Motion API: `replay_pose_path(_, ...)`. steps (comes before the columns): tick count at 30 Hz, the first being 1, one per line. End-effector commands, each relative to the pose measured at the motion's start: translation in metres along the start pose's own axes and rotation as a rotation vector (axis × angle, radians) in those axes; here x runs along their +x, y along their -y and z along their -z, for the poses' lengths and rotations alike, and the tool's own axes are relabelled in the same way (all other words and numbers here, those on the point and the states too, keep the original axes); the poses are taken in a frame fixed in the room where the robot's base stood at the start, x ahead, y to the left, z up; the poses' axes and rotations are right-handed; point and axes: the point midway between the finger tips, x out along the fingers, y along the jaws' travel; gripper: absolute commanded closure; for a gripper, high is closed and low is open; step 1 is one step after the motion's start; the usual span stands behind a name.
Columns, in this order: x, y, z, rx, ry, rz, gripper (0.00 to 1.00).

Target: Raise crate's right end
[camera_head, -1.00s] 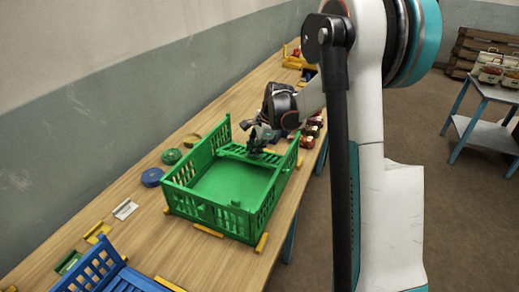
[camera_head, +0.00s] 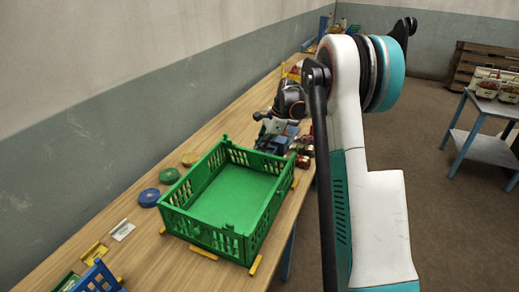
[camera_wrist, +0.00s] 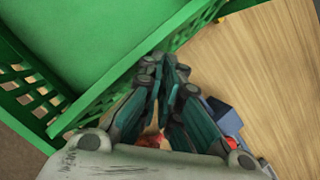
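The green crate (camera_head: 194,218) stands on the wooden table in the head view, with slotted walls and an empty floor. It looks flat on the table. My gripper (camera_head: 275,128) is beyond the crate's far end, close to its far right corner. In the wrist view the crate's wall (camera_wrist: 125,80) runs diagonally past my fingertips (camera_wrist: 167,72). The fingertips are close together beside its rim. I cannot tell whether they touch the wall or whether a narrow gap stays between them. I see nothing clearly held.
Blue (camera_head: 271,145) and red (camera_head: 304,150) items lie just past the crate's far end. Round blue (camera_head: 149,197) and green (camera_head: 169,175) discs lie along its left. A blue crate (camera_head: 98,280) is at the near left. Bare wood (camera_wrist: 275,70) shows right of my fingers.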

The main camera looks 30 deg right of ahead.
Motion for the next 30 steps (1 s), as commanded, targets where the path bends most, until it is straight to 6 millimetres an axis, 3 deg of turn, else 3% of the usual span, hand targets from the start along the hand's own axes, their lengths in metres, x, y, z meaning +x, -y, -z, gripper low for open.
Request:
replay_pose_path(1, 0.011, -0.002, 0.006, -0.003, -0.012, -0.001, 0.76)
replay_pose_path(14, 0.01, -0.001, 0.004, -0.003, -0.008, 0.0, 0.76)
replay_pose_path(30, -0.021, 0.01, 0.014, -0.002, -0.004, -0.003, 0.76)
